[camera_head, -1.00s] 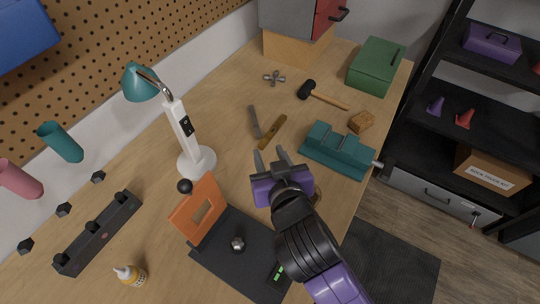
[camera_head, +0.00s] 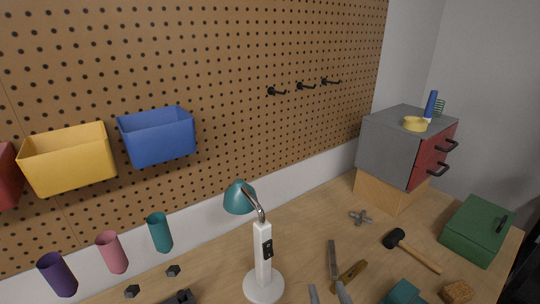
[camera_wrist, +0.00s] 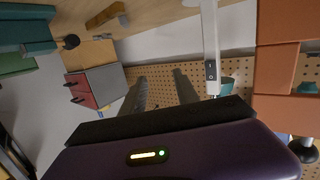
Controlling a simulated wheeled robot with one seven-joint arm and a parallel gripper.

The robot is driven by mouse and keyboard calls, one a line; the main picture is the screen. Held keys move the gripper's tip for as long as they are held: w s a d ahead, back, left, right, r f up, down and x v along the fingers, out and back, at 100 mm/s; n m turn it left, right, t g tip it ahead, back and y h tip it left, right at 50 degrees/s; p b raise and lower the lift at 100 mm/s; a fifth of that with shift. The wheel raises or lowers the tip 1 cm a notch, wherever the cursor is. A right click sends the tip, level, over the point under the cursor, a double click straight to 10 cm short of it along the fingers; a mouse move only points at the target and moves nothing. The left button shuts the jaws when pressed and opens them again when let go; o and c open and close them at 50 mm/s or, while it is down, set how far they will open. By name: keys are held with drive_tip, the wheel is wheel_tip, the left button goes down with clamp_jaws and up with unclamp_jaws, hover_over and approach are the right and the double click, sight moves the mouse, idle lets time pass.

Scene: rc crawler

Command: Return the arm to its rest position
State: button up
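My gripper (camera_head: 328,291) shows only by its two grey fingertips at the bottom edge of the head view, over the workbench (camera_head: 224,262). The rest of my arm is out of that view. In the wrist view my gripper (camera_wrist: 159,78) has its two fingers spread apart with nothing between them. The white lamp with a teal shade (camera_head: 263,250) stands left of the fingertips, and its post also shows in the wrist view (camera_wrist: 211,45).
A chisel (camera_head: 334,260), a wooden-handled tool (camera_head: 349,275), a mallet (camera_head: 413,250) and a teal vise (camera_head: 403,293) lie near the gripper. A green box (camera_head: 476,230) and grey cabinet (camera_head: 390,144) stand at right. Bins (camera_head: 157,138) hang on the pegboard.

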drive_tip(key=s+d+f, duration=0.1)
drive_tip(key=s+d, duration=0.2)
drive_tip(key=s, duration=0.7)
drive_tip(key=s+d+f+g, duration=0.1)
drive_tip(key=s+d+f, duration=0.1)
drive_tip(key=s, duration=0.8)
drive_tip(key=s+d+f+m, duration=0.1)
drive_tip(key=s+d, duration=0.3)
drive_tip(key=s, duration=0.6)
drive_tip(key=shift+s+f+h, duration=0.25)
drive_tip(key=shift+f+h, duration=0.15)
drive_tip(key=shift+f, duration=0.2)
